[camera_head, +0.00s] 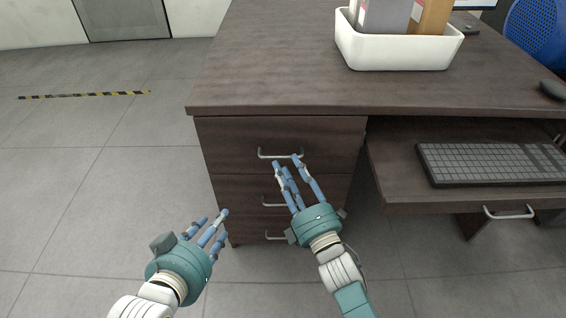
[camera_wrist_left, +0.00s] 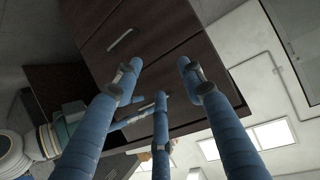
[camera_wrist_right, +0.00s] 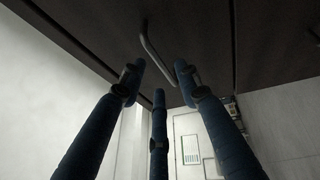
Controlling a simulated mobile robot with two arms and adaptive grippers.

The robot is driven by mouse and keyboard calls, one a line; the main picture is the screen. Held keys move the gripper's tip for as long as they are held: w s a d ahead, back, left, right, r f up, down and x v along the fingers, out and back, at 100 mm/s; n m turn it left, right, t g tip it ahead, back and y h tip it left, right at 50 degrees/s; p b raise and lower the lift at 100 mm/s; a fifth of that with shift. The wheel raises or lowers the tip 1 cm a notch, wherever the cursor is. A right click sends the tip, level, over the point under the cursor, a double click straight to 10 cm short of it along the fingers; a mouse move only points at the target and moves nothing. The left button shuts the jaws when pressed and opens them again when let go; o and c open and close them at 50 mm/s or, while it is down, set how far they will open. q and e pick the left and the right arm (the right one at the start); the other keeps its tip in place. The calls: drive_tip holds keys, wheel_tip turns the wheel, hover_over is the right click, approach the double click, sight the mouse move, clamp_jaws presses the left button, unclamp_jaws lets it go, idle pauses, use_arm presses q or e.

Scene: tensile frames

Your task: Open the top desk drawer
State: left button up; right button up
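The top desk drawer (camera_head: 230,143) has a dark wood front and looks closed, flush with the drawers below. Its silver bar handle (camera_head: 265,154) also shows in the right wrist view (camera_wrist_right: 150,45). My right gripper (camera_head: 287,166) is in front of the top drawer, fingertips at the right part of the handle. In the right wrist view its fingers are spread, with the handle's near end between two tips; I cannot tell whether they touch it. My left gripper (camera_head: 219,222) is open and empty, low and left of the drawers.
Two lower drawers (camera_head: 230,190) with similar handles sit below. A white bin (camera_head: 395,54) with boxes stands on the desktop (camera_head: 270,70). A keyboard (camera_head: 490,163) lies on a tray at the right. The floor left of the desk is clear apart from a striped tape (camera_head: 85,95).

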sight(282, 158)
use_arm(q)
drive_tip(key=shift+w+d+r+t+h, duration=0.2)
drive_tip(key=shift+w+r+t, duration=0.25)
drive_tip(key=shift+r, duration=0.3)
drive_tip(key=shift+w+d+r+t+h, duration=0.1)
drive_tip(key=shift+w+d+r+t, duration=0.1)
drive_tip(key=shift+w+r+t, duration=0.4)
use_arm(e)
drive_tip(key=shift+x, duration=1.65)
use_arm(q)
drive_tip(key=shift+s+r+g, duration=0.15)
drive_tip(key=shift+s+g, duration=0.05)
drive_tip(key=shift+g, duration=0.05)
use_arm(e)
clamp_jaws()
